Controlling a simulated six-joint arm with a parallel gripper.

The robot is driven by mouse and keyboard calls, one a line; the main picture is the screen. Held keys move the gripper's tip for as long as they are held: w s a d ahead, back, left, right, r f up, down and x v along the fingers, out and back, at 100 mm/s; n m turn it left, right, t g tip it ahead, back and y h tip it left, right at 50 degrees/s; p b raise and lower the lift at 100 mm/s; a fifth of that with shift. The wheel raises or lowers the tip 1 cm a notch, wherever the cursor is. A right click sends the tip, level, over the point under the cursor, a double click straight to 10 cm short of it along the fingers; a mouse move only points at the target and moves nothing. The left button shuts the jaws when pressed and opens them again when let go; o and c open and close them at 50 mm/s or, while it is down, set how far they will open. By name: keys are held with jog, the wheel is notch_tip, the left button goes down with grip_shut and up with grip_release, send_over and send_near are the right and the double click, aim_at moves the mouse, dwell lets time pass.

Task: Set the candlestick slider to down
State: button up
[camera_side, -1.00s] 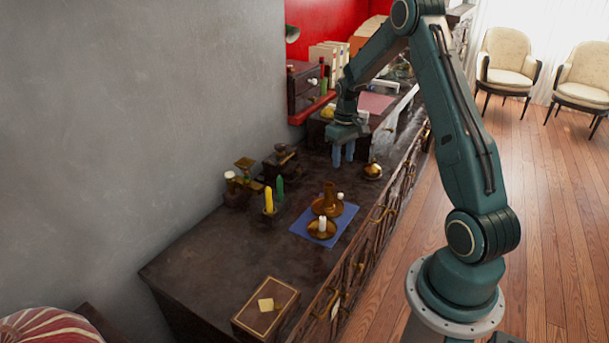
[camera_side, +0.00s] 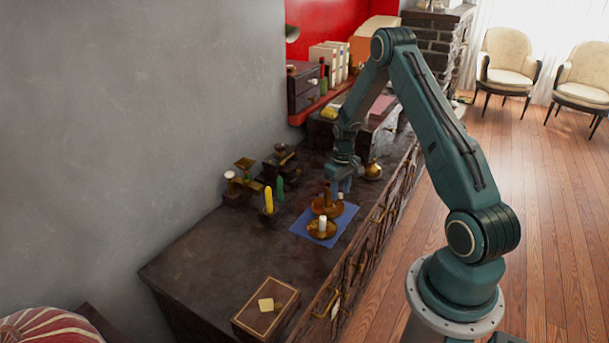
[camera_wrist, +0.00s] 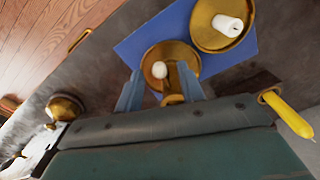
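The tall brass candlestick (camera_side: 327,208) stands on a blue cloth (camera_side: 308,233). In the wrist view its round brass dish (camera_wrist: 150,54) lies ahead of my gripper (camera_wrist: 159,71). A small pale knob (camera_wrist: 160,70) shows at the candlestick, between my two blue fingers in that view. My fingers are spread apart and nothing is held. In the side view my gripper (camera_side: 340,186) is just above and behind the candlestick, pointing down. Whether the fingers touch the knob cannot be told. The knob is not clear in the side view.
A low brass dish (camera_side: 314,235) with a white candle (camera_side: 322,224) stands nearest the candlestick. Yellow (camera_side: 268,200) and green (camera_side: 280,189) candles are to the left. A brass round pot (camera_side: 373,171) stands behind right. The front-left tabletop (camera_side: 215,256) is mostly clear.

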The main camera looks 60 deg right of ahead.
aim_at(340, 193)
jog(key=shift+f, duration=0.15)
jog(key=shift+c, duration=0.2)
grip_shut()
jog(key=shift+f, duration=2)
jog(key=shift+o, duration=0.2)
grip_release()
jog(key=shift+r, duration=0.2)
